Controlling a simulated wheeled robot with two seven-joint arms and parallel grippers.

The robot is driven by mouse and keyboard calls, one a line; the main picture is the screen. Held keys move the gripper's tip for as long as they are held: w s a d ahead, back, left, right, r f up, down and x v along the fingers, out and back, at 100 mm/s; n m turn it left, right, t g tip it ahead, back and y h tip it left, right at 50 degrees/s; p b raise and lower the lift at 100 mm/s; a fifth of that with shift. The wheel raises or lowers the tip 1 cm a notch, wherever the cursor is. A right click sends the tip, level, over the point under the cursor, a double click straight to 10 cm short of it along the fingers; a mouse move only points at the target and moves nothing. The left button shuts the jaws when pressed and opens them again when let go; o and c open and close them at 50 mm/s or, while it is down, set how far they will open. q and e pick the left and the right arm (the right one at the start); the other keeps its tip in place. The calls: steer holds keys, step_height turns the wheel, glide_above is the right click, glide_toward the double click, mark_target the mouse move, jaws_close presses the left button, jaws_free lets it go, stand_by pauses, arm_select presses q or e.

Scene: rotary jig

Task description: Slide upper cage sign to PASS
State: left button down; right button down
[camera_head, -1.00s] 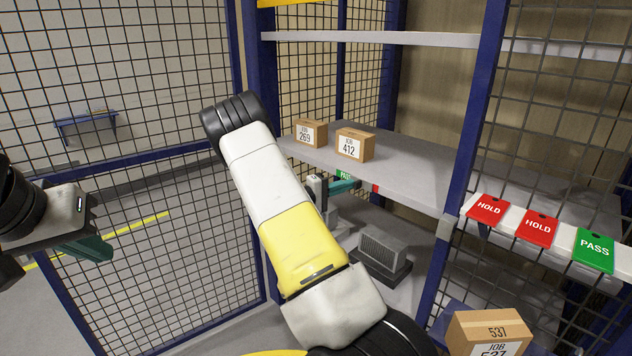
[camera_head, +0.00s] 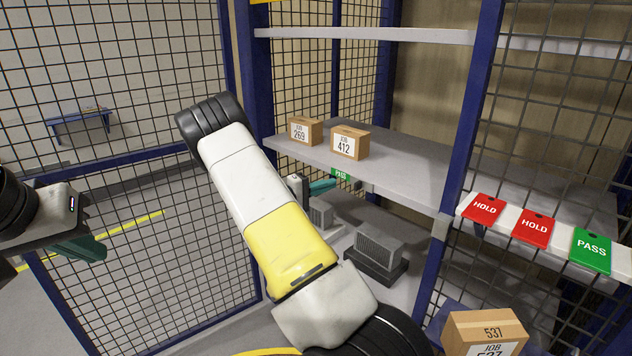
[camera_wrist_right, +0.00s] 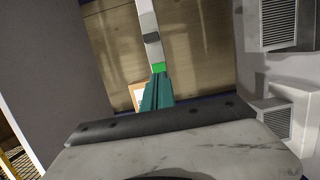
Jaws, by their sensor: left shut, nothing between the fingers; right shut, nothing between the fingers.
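The upper cage sign is on the front edge of the shelf that bears two boxes. Its green PASS face (camera_head: 341,174) shows in the head view, with no red beside it. In the right wrist view the green patch (camera_wrist_right: 158,68) sits on a pale strip, with a dark grey piece (camera_wrist_right: 152,38) further along it. My right gripper (camera_head: 322,186) is shut and empty, its teal fingers just below and left of the green face. The fingertips (camera_wrist_right: 158,78) appear right at the green patch; I cannot tell whether they touch. My left gripper (camera_head: 92,250) is shut and empty, far left.
Boxes 269 (camera_head: 305,130) and 412 (camera_head: 350,142) stand on the shelf above the sign. Grey ribbed units (camera_head: 376,250) sit below. A right-hand rail carries two red HOLD tags (camera_head: 484,208) and a green PASS tag (camera_head: 591,250). A blue post (camera_head: 467,130) separates the bays.

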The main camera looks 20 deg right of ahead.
steer(key=s+a, duration=0.1)
steer(key=a, duration=0.6)
steer(key=shift+r, duration=0.1)
steer(key=s+r+m+g+y, duration=0.35)
steer(key=s+y, duration=0.55)
steer(key=s, duration=0.5)
steer(key=s+a+r+n+t+y, duration=0.2)
steer(key=s+a+r+t+y, duration=0.5)
steer(key=s+a+r+y, duration=0.4)
steer(key=s+a+r, duration=0.2)
steer(key=s+a, duration=0.3)
steer(key=shift+s, duration=0.3)
steer(key=shift+a+r+n, duration=0.1)
steer(key=shift+n, duration=0.15)
